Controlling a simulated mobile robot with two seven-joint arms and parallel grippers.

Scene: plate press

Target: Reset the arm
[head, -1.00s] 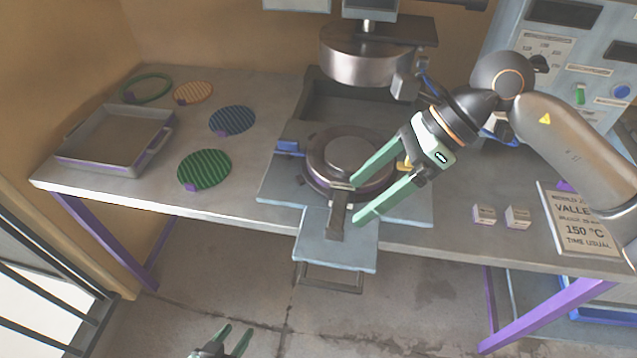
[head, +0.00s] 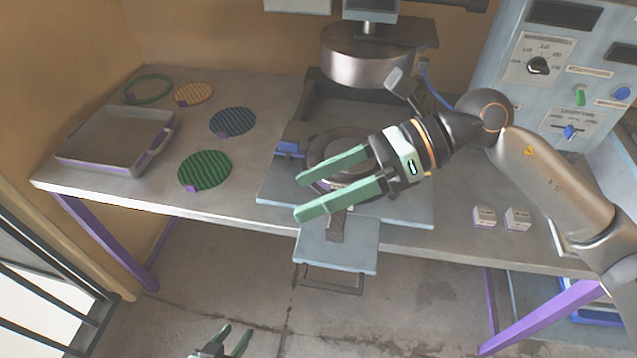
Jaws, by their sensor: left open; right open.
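My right arm comes in from the right. Its green-fingered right gripper (head: 318,197) is open and empty, and hangs in front of the press's lower round plate (head: 325,148), hiding part of it. The upper round press head (head: 365,68) is raised above the plate, with a clear gap. A dark handle (head: 337,226) at the front of the lower plate is partly hidden by the fingers. My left gripper (head: 234,336) is open and empty, low at the bottom edge, below the table's level in the picture.
Two small blocks (head: 484,216) and a control panel (head: 560,90) are at right.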

